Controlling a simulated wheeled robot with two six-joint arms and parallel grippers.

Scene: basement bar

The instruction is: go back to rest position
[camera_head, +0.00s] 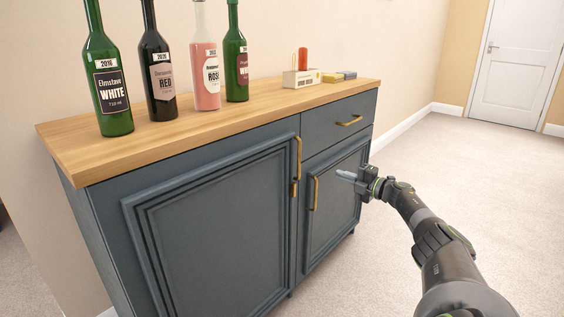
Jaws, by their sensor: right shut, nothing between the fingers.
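My right gripper (347,175) is shut and empty. Its arm comes in from the lower right, and the fingers point left in front of the right door of the blue cabinet (220,200). The fingertips look near the upper right part of that door, but I cannot tell how far in front of it they are. My left gripper is not in view.
On the wooden cabinet top (200,124) stand a green bottle (115,120), a dark bottle (158,100), a pink bottle (206,85) and a second green bottle (236,75). Carpet (460,190) lies open towards a white door (515,60).

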